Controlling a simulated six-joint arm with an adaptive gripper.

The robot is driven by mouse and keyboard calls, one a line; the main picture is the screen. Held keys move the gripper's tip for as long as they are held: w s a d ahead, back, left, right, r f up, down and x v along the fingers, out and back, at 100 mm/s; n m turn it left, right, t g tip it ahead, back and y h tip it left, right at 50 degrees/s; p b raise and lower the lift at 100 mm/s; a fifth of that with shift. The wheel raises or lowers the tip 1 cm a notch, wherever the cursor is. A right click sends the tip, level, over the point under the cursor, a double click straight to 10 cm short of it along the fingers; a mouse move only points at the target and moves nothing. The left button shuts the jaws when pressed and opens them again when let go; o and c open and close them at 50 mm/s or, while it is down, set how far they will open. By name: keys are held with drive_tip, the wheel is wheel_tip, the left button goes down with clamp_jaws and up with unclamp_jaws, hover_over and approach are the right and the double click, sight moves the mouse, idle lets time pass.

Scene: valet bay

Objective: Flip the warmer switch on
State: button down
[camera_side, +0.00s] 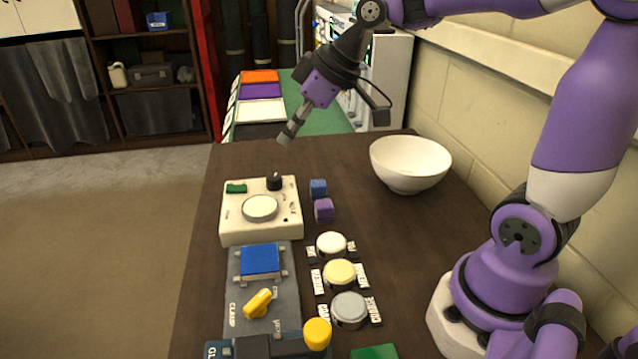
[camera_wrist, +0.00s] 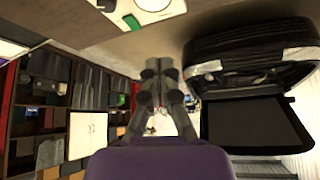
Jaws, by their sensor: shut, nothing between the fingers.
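The warmer seems to be the cream box (camera_side: 232,228) with a round white plate (camera_side: 260,208) on the dark table. A green switch (camera_side: 236,188) sits at its far left corner, and a black knob (camera_side: 274,181) at its far edge. Whether the switch is on or off I cannot tell. In the wrist view the green switch (camera_wrist: 132,22) and part of the box show upside down at the top. My gripper (camera_side: 287,136) is shut and empty, pointing down and left. It is in the air beyond the box, apart from the switch. Its fingers (camera_wrist: 160,72) show in the wrist view.
A blue cube (camera_side: 318,187) and a purple cube (camera_side: 323,210) lie right of the box. A white bowl (camera_side: 410,160) stands farther right. A panel with a blue block (camera_side: 260,260) and yellow handle (camera_side: 258,303) is nearer, beside several round buttons.

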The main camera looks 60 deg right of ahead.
drive_tip(key=w+d+f+n+t+y, duration=0.1)
drive_tip(key=w+d+f+n+y, duration=0.2)
drive_tip(key=w+d, duration=0.3)
drive_tip(key=w+n+y, duration=0.1)
drive_tip(key=w, duration=0.2)
drive_tip(key=shift+f, duration=0.4)
drive_tip(key=shift+w+a, duration=0.1)
hover_over(239, 187)
wheel_tip(239, 187, down, 7)
drive_tip(key=shift+r, duration=0.15)
wheel_tip(239, 187, down, 2)
drive_tip(key=shift+f, duration=0.75)
